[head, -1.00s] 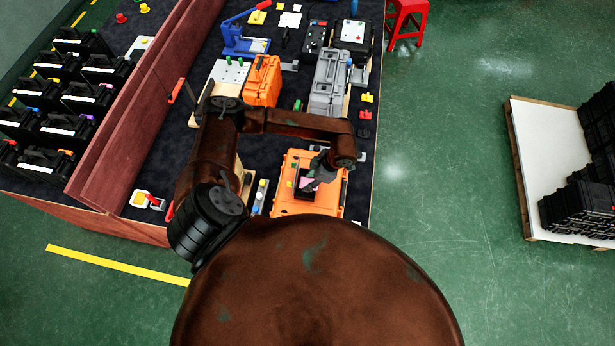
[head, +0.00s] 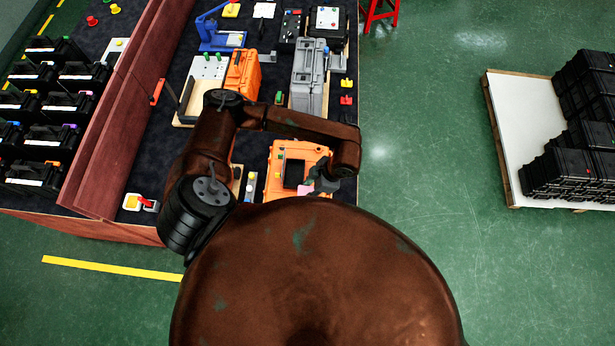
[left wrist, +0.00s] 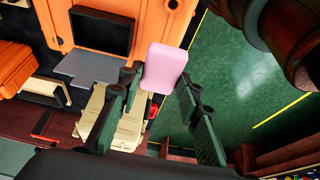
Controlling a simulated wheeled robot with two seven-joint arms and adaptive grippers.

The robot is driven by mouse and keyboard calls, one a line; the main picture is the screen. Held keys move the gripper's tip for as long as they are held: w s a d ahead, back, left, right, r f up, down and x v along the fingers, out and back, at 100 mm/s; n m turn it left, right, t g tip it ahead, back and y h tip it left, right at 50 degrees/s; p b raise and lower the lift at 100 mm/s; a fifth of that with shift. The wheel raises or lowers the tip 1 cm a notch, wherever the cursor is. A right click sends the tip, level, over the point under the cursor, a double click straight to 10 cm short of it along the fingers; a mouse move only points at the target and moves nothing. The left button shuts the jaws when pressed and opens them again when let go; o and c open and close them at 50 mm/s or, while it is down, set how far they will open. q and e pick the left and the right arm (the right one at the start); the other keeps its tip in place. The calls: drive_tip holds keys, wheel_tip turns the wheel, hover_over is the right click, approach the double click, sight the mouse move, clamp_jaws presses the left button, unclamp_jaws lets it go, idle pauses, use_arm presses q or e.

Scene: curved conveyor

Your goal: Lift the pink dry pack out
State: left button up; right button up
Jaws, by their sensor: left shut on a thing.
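The pink dry pack (left wrist: 166,68) is held between the fingertips of my left gripper (left wrist: 160,88) in the left wrist view. In the head view only a small part of the pink pack (head: 304,189) shows beside my left gripper (head: 322,183), partly hidden by my own body. The orange case (head: 285,152) has a dark rectangular recess (head: 294,173), with the pack to the lower right of it. The case (left wrist: 60,15) and its dark recess (left wrist: 101,32) also show in the left wrist view, apart from the pack. My right gripper is not in view.
Another orange case (head: 243,74) and a grey case (head: 308,75) stand farther back on the dark table. A red-brown divider wall (head: 120,110) runs along the left. Black cases (head: 560,155) are stacked on a pallet at the right. Green floor lies between.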

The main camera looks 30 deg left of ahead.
sight(308, 191)
use_arm(q)
drive_tip(key=shift+r, duration=2.85)
